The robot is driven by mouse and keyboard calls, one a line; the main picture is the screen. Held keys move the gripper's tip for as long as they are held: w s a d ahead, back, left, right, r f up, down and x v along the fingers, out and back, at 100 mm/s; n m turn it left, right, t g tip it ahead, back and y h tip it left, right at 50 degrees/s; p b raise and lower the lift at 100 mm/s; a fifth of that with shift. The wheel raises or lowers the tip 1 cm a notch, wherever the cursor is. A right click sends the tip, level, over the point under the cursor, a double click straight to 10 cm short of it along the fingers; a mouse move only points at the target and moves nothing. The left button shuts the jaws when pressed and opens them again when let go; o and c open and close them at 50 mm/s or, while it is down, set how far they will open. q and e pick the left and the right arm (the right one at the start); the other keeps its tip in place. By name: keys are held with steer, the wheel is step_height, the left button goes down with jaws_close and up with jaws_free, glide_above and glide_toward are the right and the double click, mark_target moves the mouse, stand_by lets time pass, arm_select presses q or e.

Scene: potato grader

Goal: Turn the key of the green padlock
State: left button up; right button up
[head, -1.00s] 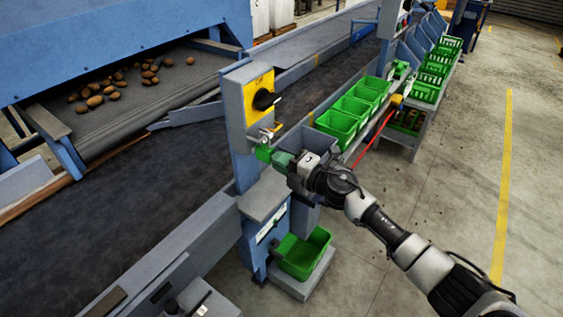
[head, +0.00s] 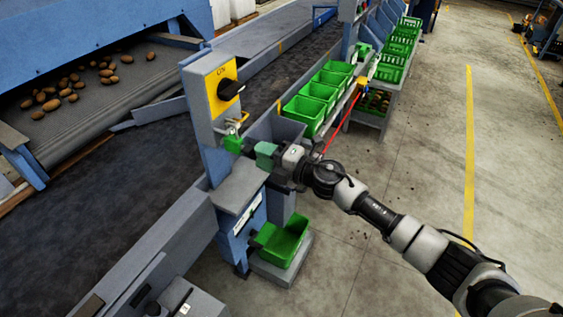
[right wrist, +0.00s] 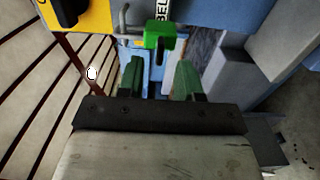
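The green padlock (head: 233,144) hangs from a metal hasp below the black switch knob (head: 230,89) on the yellow plate of a grey box. In the right wrist view the padlock (right wrist: 160,34) shows just beyond the fingertips. I cannot make out its key. My right gripper (head: 262,154) is just right of the padlock, apart from it. Its two green fingers stand open around an empty gap in the right wrist view (right wrist: 159,77). My left gripper is in neither view.
The blue post (head: 211,150) carries the switch box beside the dark conveyor belt (head: 95,205). A grey ledge (head: 240,188) and a green bin (head: 285,243) are below. Green crates (head: 318,92) line the far side. Open concrete floor lies right.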

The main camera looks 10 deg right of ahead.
steer(key=b+v, duration=0.1)
steer(key=v, duration=0.6)
steer(key=d+f+m+t+h, duration=0.25)
steer(key=d+f+m, duration=0.2)
steer(key=f, duration=0.45)
steer(key=d+f+m+t+h, duration=0.1)
steer(key=d+f+m+h, duration=0.25)
steer(key=f+m, duration=0.4)
steer(key=s+d+f+m+g+h, duration=0.1)
steer(key=s+d+f+m+h, duration=0.2)
steer(key=f, duration=0.6)
steer(key=s+d+f+m+g+h, duration=0.2)
steer(key=s+f, duration=0.3)
steer(key=f, duration=0.4)
steer(key=s+d+f+m+g+h, duration=0.25)
steer(key=s+f+m+g, duration=0.3)
steer(key=s+f, duration=1.2)
steer(key=s+f+m+g, duration=0.2)
steer(key=s, duration=1)
steer(key=s+a+f+m+g+h, duration=0.1)
steer(key=s+f+m+g, duration=0.1)
steer(key=s, duration=1)
steer(key=shift+s+a+g, duration=0.25)
steer(key=shift+a+g, duration=0.05)
